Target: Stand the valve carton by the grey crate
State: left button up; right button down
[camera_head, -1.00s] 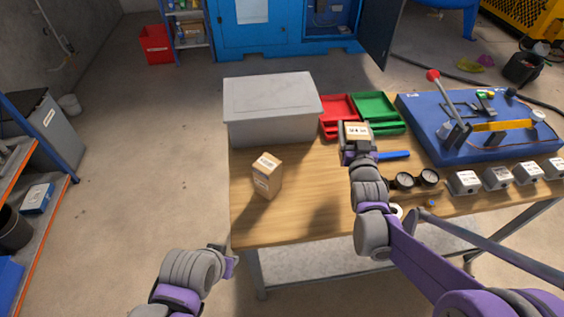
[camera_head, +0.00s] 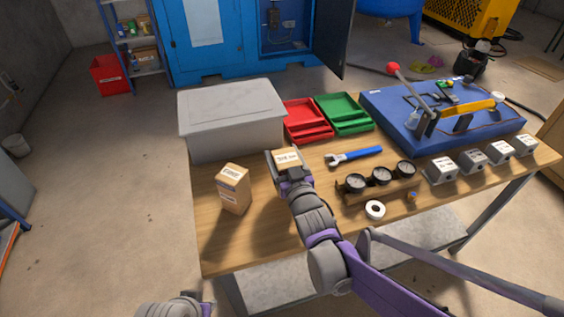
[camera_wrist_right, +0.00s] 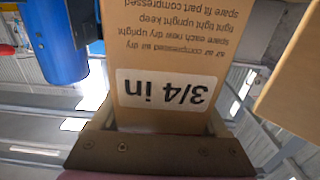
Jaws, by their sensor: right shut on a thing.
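My right gripper (camera_head: 290,172) is shut on a small brown carton (camera_head: 287,158), which shows in front of the red tray, near the grey crate's front right corner. In the right wrist view the held carton (camera_wrist_right: 165,45) fills the middle, with a white "3/4 in" label upside down in the picture. Whether it touches the table I cannot tell. The lidded grey crate (camera_head: 230,120) stands on the table's back left. A second brown carton (camera_head: 233,190) stands upright in front of it. My left gripper (camera_head: 205,302) is partly in view at the bottom edge; its jaws are unclear.
Red tray (camera_head: 306,120) and green tray (camera_head: 345,112) lie right of the crate. A blue-handled wrench (camera_head: 356,156), gauges (camera_head: 381,177) and a white tape roll (camera_head: 375,210) lie right of my right gripper. Bare tabletop (camera_head: 262,195) shows between the second carton and my right arm.

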jog(key=shift+f, duration=0.95)
